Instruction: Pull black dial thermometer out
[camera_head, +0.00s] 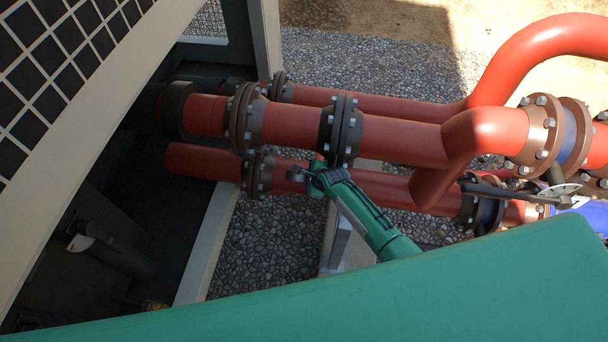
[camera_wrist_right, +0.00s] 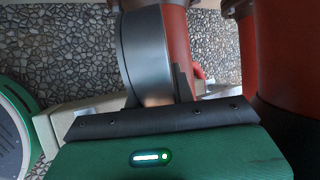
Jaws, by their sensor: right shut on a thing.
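The black dial thermometer (camera_wrist_right: 145,52) shows in the right wrist view as a round dark grey case, seen mostly edge-on; its face cannot be read. My right gripper (camera_wrist_right: 157,92) has its two dark fingers on either side of the lower part of the case and is shut on it. In the head view my right gripper (camera_head: 303,176) is at the lower red pipe (camera_head: 380,187), just right of a brown flange. There the thermometer is too small and covered to make out clearly. Whether its stem is still in the pipe cannot be told. My left gripper is not in view.
Red pipes with bolted flanges (camera_head: 341,130) run above and behind my right gripper. A valve with a handle (camera_head: 545,190) stands at the right. The chiller's pale frame (camera_head: 208,245) is at the left. Gravel (camera_head: 262,250) lies below.

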